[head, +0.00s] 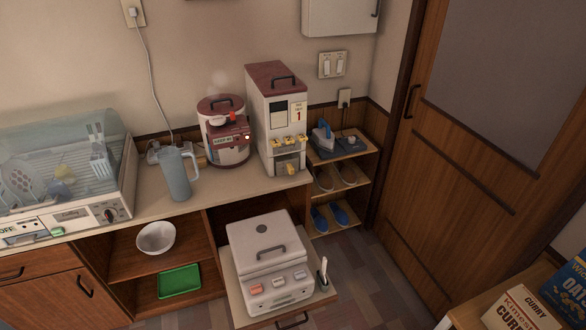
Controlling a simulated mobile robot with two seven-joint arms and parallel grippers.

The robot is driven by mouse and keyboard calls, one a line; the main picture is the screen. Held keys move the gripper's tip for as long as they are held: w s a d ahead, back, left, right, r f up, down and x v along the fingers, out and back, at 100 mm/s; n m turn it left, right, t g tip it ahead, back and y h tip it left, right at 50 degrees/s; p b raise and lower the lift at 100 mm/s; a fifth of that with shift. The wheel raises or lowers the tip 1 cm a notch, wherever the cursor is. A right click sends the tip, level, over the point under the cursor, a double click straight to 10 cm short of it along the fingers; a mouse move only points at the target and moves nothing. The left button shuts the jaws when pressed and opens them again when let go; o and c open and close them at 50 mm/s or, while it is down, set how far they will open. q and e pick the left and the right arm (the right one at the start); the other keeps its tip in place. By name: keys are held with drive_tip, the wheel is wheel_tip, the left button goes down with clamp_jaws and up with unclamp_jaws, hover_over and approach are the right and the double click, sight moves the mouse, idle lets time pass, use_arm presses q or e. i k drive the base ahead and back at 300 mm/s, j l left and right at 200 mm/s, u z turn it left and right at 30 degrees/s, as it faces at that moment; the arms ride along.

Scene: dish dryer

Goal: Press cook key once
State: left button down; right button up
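A white rice cooker (264,243) with a dark lid handle sits on a low pulled-out shelf (232,292), lid shut. Its front panel has an orange key (257,288) at left, a grey key (279,282) in the middle and a reddish key (299,275) at right. The key labels are too small to read, so I cannot tell which is the cook key. Neither of my grippers shows in the head view.
A small holder with a white utensil (323,275) stands right of the cooker. On the counter are a dish dryer (115,200), a grey pitcher (178,175), a red-lidded pot (222,140) and a tall dispenser (272,110). The floor (370,275) at right is clear.

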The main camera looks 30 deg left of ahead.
sight(258, 288)
drive_tip(key=j+u, duration=0.1)
drive_tip(key=u, duration=0.95)
